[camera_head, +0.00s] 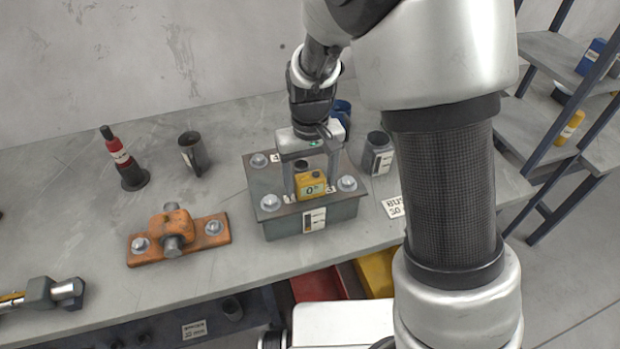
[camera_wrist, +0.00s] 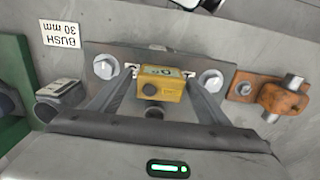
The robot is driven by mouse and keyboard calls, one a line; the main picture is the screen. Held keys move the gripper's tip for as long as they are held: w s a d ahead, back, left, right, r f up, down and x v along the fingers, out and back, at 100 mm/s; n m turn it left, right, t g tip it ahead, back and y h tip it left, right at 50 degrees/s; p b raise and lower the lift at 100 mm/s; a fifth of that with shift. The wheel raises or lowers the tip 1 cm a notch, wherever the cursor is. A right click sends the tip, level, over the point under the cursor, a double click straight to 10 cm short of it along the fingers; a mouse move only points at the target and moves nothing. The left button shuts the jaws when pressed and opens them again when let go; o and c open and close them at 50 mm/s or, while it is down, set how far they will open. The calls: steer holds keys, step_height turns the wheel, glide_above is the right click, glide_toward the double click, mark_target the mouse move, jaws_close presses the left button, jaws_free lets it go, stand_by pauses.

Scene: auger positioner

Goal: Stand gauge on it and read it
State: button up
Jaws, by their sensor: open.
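The yellow gauge (camera_head: 311,190) stands upright on the top plate of a grey-green steel box (camera_head: 288,228) with large bolts at its corners. Its small display shows what looks like 0°. A dark knob sits on the gauge. My gripper (camera_head: 312,186) is open above the box, with one finger on each side of the gauge. In the wrist view the gauge (camera_wrist: 162,87) sits between the two fingers, with gaps visible on both sides. My gripper (camera_wrist: 160,75) does not hold it there. Whether the fingertips touch the plate cannot be told.
An orange bracket (camera_head: 178,237) with a pin lies left of the box. A grey canister (camera_head: 378,155) and a BUSH 30 label (camera_head: 392,206) are at right.

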mark_target(310, 177)
step_height(310, 177, up, 12)
steer(key=s+d+r+m+t, duration=0.1)
steer(key=s+d+r+t, duration=0.1)
steer(key=s+d+r, duration=0.3)
steer(key=s+d+r+m+t, duration=0.2)
steer(key=s+d+r, duration=0.3)
steer(key=s, duration=0.6)
steer(key=shift+s+d+t, duration=0.3)
steer(key=shift+d+t, duration=0.5)
steer(key=shift+d, duration=0.45)
steer(key=shift+s, duration=0.1)
